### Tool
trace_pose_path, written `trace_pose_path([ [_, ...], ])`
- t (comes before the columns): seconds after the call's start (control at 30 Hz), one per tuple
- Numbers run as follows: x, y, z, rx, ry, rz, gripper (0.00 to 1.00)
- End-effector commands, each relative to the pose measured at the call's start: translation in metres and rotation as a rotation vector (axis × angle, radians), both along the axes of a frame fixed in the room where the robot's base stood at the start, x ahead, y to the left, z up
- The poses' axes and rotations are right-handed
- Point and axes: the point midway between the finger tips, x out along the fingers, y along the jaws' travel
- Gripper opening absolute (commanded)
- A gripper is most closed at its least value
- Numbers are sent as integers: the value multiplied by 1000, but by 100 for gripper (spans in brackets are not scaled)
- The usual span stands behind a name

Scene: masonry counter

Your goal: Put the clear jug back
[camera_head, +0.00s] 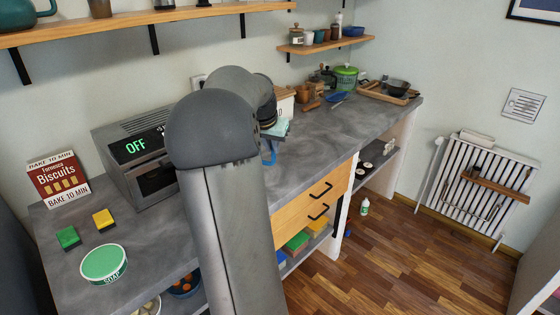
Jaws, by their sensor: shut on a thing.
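My gripper (274,130) hangs over the counter behind my arm, which hides most of it. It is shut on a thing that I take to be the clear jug. A small blue curved piece (269,154) shows just below the gripper; I cannot tell whether it belongs to the jug. The jug's outline, tilt and any contact with the counter are hidden by my arm.
The grey counter (330,140) is clear right of my arm. Behind stand a green pot (345,77) and a wooden tray (388,94). At left are an oven (138,150), a biscuit box (59,178), sponges and a soap tin (104,264). A wall shelf (130,24) runs above.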

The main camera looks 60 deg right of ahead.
Motion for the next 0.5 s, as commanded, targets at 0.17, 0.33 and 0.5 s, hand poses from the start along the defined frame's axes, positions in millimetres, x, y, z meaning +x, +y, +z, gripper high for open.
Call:
trace_pose_path([
  [0.17, 1, -41, -20, 1, 2, -3, 0],
  [0.33, 2, -64, -49, -1, -1, -1, 0],
  [0.5, 3, -75, -63, -3, -1, 1, 0],
])
